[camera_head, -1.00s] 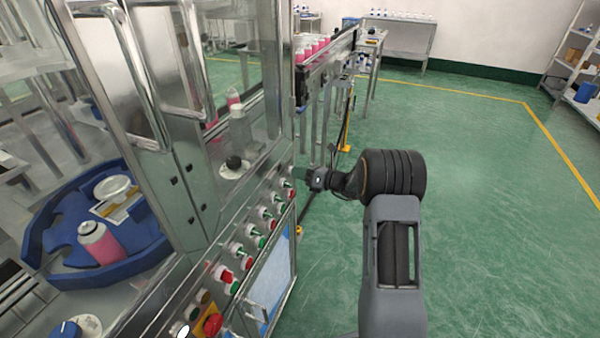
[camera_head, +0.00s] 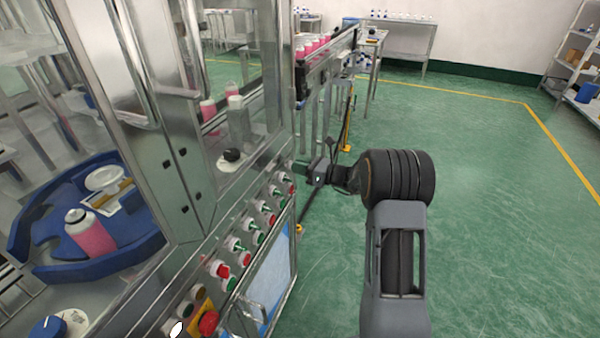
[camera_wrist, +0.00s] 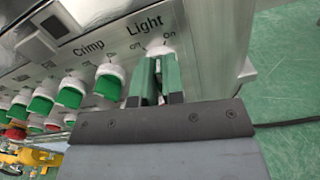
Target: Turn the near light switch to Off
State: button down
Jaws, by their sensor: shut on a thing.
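The light switch (camera_wrist: 161,48) is on the steel control panel under the printed word "Light" in the wrist view. Its pale collar shows; the knob is mostly hidden between my fingers. My gripper (camera_wrist: 159,64) has its two green fingers on either side of the knob and is shut on it. An "On" mark is printed to the upper right of the collar; the mark to its left is partly covered. In the head view my gripper (camera_head: 301,169) is at the far end of the knob row, and I cannot make out the switch's pointing direction.
Green crimp knobs (camera_wrist: 110,80) sit left of my fingers, with more green and red controls along the panel. A red emergency button (camera_head: 208,322) is at the near end. A blue carousel (camera_head: 115,258) holds a pink can. The green floor to the right is clear.

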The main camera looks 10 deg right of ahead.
jog(key=n+b, duration=0.3)
jog(key=b, duration=0.1)
jog(key=n+b, duration=0.4)
jog(key=shift+s+a+f+n, duration=0.1)
jog(key=shift+s+f+n, duration=0.05)
jog(key=shift+n, duration=0.45)
jog(key=c, duration=1.2)
grip_release()
jog(key=p+v, duration=0.1)
jog(key=v, duration=1.2)
jog(key=shift+s+d, duration=0.3)
